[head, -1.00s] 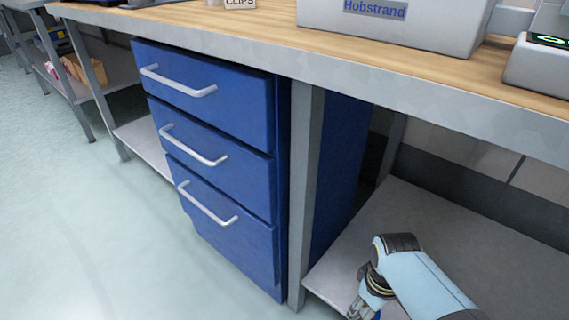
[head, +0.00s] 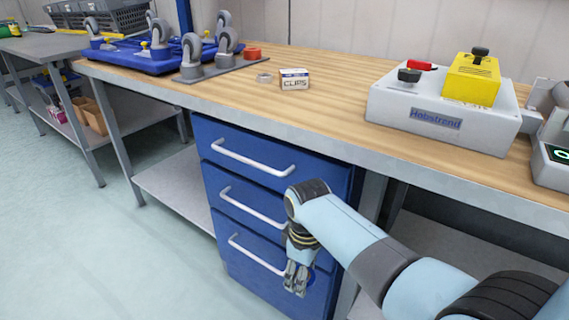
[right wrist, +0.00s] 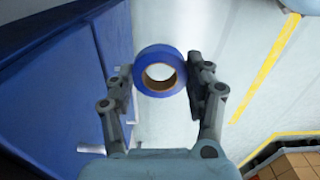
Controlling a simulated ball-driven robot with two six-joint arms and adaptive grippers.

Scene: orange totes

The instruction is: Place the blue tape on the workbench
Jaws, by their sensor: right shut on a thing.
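The blue tape (right wrist: 160,71) is a ring with a brown core. In the right wrist view it sits between the fingertips of my right gripper (right wrist: 163,75), which is shut on it. In the head view my right gripper (head: 297,280) points down in front of the blue drawers, below the bench top, with only a sliver of blue at its fingers. The workbench (head: 335,98) has a light wooden top with a grey front edge. My left gripper is not in view.
On the bench top stand a grey box (head: 440,118) with a yellow block, a small clips box (head: 294,79), a grey ring (head: 264,77), a red ring (head: 252,53) and a blue tray (head: 150,58) with casters. The wood between the clips box and grey box is clear.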

